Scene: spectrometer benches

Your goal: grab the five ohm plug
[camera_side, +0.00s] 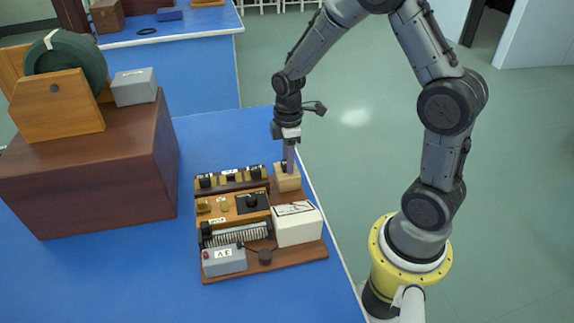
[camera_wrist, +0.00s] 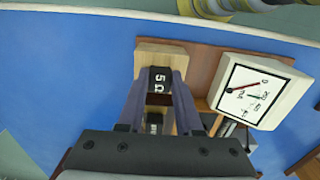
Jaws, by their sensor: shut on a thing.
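The five ohm plug (camera_wrist: 160,79) is a black piece marked "5 Ω" in the wrist view. It sits between the two fingers of my gripper (camera_wrist: 161,88), which is shut on it. The plug is at a pale wooden block (camera_wrist: 148,53); I cannot tell whether it is still seated there. In the side view my gripper (camera_side: 289,166) points down at the pale wooden block (camera_side: 288,183), at the far right corner of the instrument board. The fingers and block mostly hide the plug there.
The brown board (camera_side: 278,262) carries a white dial meter (camera_side: 297,225), a row of black plugs (camera_side: 230,177), a coil and a grey box (camera_side: 223,260). A large brown box (camera_side: 90,170) stands left on the blue bench (camera_side: 130,275). Bare bench lies in front.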

